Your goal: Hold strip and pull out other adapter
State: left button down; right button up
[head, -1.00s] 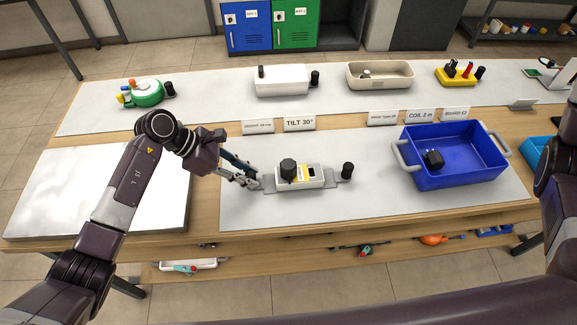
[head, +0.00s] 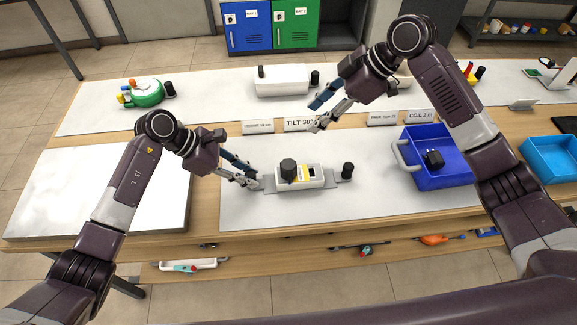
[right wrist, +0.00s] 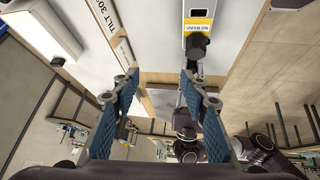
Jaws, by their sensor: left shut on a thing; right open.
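The white power strip (head: 316,179) lies on the grey mat with a black adapter (head: 288,170) plugged in near its left end and a yellow label beside it. My left gripper (head: 256,184) is shut on the strip's grey left end. My right gripper (head: 314,118) is open and empty, above and behind the strip near the TILT 30° sign. In the right wrist view the adapter (right wrist: 196,46) and strip (right wrist: 199,8) show beyond the open fingers (right wrist: 160,90). Another black adapter (head: 433,158) lies in the blue bin (head: 463,176).
A black cylinder (head: 347,171) stands at the strip's right end. Signs, including TILT 30° (head: 299,124), stand behind the mat. A white box (head: 282,80) and a green round item (head: 146,92) are further back. The mat in front of the strip is clear.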

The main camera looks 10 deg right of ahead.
pick_arm(q)
jog(key=shift+s+f, duration=0.1)
pick_arm(e)
jog(key=n+g, duration=0.1)
jog(key=g, duration=0.1)
send_near(291, 164)
jog(key=shift+n, duration=0.3)
jog(key=shift+x, duration=5.35)
jog(key=shift+d, duration=0.1)
jog(key=shift+c, duration=0.7)
jog(key=c, duration=0.9)
jog(key=shift+o, duration=0.2)
jog(key=shift+r, duration=0.3)
jog(key=shift+r, duration=2.4)
pick_arm(q)
jog(key=c, duration=1.6)
grip_release()
